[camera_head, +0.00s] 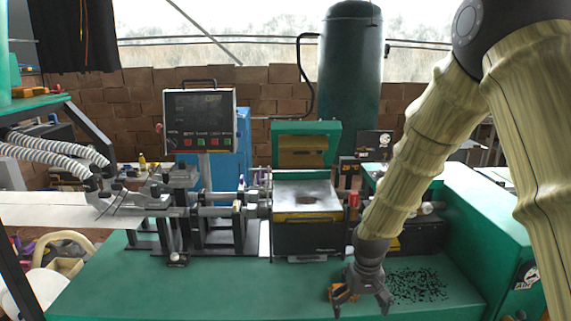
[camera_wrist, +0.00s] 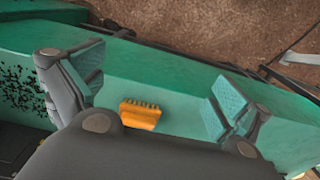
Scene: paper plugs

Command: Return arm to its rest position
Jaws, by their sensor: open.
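My gripper (camera_head: 362,291) is at the end of my arm, in front of the machine and low over the green bench top (camera_head: 200,290). Its jaws are spread wide and nothing is between the fingertips. In the wrist view my gripper (camera_wrist: 150,92) shows two teal-padded fingers far apart. An orange brush (camera_wrist: 140,114) lies on the green surface between and below them, apart from both fingers. In the head view the orange brush (camera_head: 336,293) is partly hidden by the gripper.
Black bits (camera_head: 418,285) are scattered on the bench right of my gripper. The machine block (camera_head: 308,225) and a control panel (camera_head: 199,120) stand behind. A green housing (camera_head: 490,225) is at the right. The bench's left front is clear.

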